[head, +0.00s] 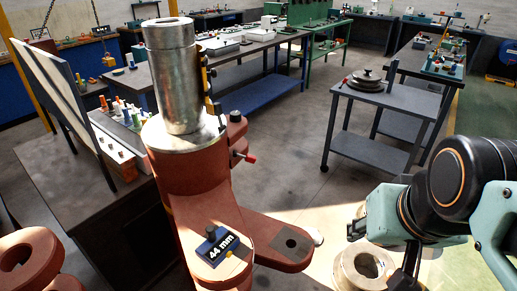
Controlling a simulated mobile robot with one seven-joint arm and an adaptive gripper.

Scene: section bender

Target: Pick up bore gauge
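A dark blue block marked "44 mm" (217,246), with a black knob on top, sits on the front ledge of the red-brown machine (205,192). It may be the bore gauge, but I cannot be sure. My gripper (385,255) is at the lower right, below the black and teal arm, and apart from the block. Its fingers are partly hidden and cut off by the frame's lower edge, so I cannot tell whether it is open or shut. A pale ring-shaped part (348,270) shows beside and behind it.
A tall metal cylinder (174,80) stands on the machine. A red arm (275,243) with a dark square patch juts right from it. A bench (75,185) with a tool rack (118,150) is at left. A grey cart (372,120) stands behind; floor between is clear.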

